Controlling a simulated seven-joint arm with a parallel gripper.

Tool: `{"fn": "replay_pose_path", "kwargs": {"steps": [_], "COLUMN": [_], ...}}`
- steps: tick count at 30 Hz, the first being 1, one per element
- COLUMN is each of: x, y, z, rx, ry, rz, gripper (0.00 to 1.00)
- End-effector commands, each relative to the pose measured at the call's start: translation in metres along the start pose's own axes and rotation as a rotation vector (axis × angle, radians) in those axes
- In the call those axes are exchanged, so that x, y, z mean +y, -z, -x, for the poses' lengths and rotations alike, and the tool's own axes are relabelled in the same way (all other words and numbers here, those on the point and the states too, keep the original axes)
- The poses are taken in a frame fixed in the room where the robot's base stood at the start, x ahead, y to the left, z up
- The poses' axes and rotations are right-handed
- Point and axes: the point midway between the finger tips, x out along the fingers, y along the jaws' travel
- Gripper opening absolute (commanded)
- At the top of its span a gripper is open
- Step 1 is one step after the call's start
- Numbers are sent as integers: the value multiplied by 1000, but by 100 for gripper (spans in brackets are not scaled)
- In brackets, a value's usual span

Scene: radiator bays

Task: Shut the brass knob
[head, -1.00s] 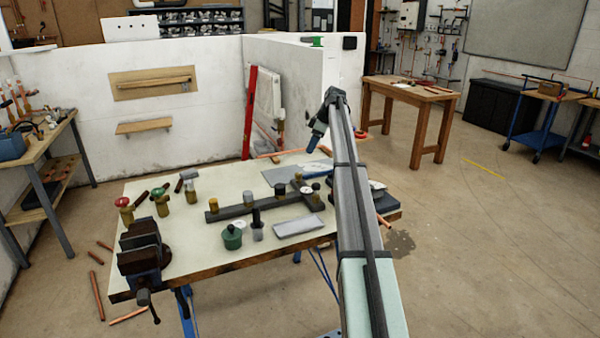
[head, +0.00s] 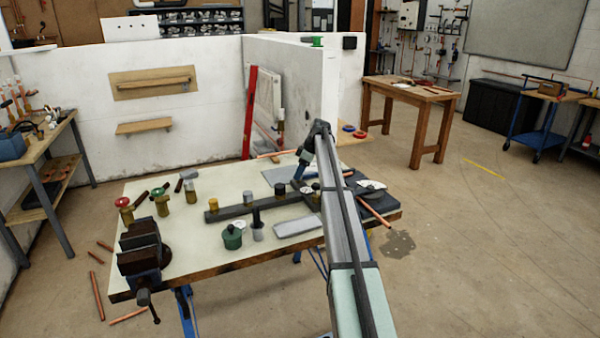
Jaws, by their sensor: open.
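A dark cross-shaped valve bar (head: 236,211) lies on the workbench. A brass-coloured knob (head: 213,205) stands at its left end. Another knob with a brassy side (head: 316,191) stands near its right part, and a greyish-brown one (head: 249,198) near its middle. I cannot tell which is the brass knob of the task. My gripper (head: 297,184) points down at the right part of the bar, beside the right-hand knob. It is open, though its fingers are small here. It hides part of the bar behind it; I cannot tell whether it touches anything.
A dark-topped knob (head: 281,189) stands on the bar. A green pot (head: 232,238), a grey cylinder with a black top (head: 257,226) and a grey plate (head: 297,227) are in front. A vice (head: 140,250) and red- and green-topped valves (head: 123,207) are at left. A copper pipe (head: 375,211) lies at right.

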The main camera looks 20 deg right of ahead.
Motion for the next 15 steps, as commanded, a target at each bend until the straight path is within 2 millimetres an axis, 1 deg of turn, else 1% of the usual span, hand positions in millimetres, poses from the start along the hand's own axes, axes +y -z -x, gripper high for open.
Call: {"fn": "replay_pose_path", "kwargs": {"steps": [3, 11, 15], "x": [0, 0, 0], "y": [0, 0, 0], "z": [-3, -4, -4], "rx": [0, 0, 0], "ry": [0, 0, 0], "rz": [0, 0, 0], "gripper": [56, 55, 42]}}
